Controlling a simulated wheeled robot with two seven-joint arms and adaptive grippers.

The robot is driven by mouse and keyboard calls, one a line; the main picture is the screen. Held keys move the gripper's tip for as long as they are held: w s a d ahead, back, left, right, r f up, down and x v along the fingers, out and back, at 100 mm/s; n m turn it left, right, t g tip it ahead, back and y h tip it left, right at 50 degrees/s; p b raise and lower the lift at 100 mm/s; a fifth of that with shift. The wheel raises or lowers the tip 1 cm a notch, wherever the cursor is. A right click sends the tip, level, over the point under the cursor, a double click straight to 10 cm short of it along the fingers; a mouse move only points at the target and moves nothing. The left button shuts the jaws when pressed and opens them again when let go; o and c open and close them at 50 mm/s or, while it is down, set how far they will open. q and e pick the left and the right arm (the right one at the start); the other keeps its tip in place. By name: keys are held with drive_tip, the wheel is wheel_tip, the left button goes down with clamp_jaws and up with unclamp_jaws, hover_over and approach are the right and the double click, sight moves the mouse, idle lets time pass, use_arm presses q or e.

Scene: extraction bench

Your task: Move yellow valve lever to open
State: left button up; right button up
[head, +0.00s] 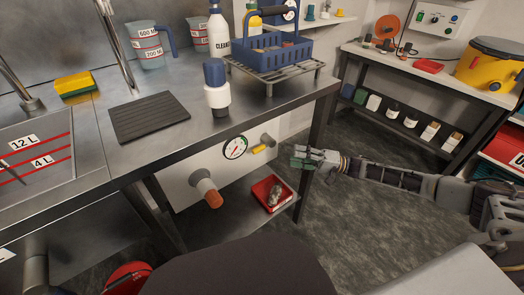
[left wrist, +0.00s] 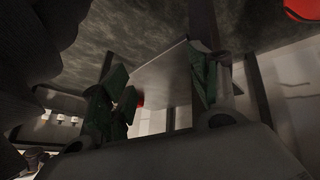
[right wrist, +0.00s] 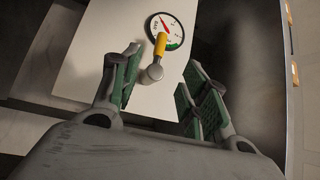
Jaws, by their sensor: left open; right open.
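The yellow valve lever (head: 259,148) sits on a grey stem on the white panel (head: 190,182) under the bench, just right of a round gauge (head: 235,147). In the right wrist view the yellow lever (right wrist: 160,44) points up toward the gauge (right wrist: 166,31), from a round grey hub (right wrist: 154,72). My right gripper (head: 305,157) is open and empty, to the right of the lever; in the right wrist view its green-padded fingers (right wrist: 160,95) stand apart, with the hub ahead between them. My left gripper (left wrist: 160,95) is open and empty in the left wrist view, away from the lever.
A pipe with an orange end (head: 206,191) sticks out of the panel left of the lever. A red tray (head: 258,190) with a grey item lies on the shelf below. The bench leg (head: 318,140) stands close by my right gripper.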

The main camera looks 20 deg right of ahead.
sight(262, 150)
drive_tip(key=b+x, duration=0.4)
drive_tip(key=x, duration=0.9)
drive_tip(key=shift+a, duration=0.2)
drive_tip(key=shift+w+a, duration=0.1)
drive_tip(key=shift+a, duration=0.05)
drive_tip(key=c, duration=0.7)
clamp_jaws()
use_arm(q)
drive_tip(key=shift+t+h, duration=0.3)
drive_tip(key=f, duration=0.3)
drive_tip(key=d+f, duration=0.1)
drive_tip(key=f, duration=0.1)
drive_tip(key=shift+s+f, duration=0.1)
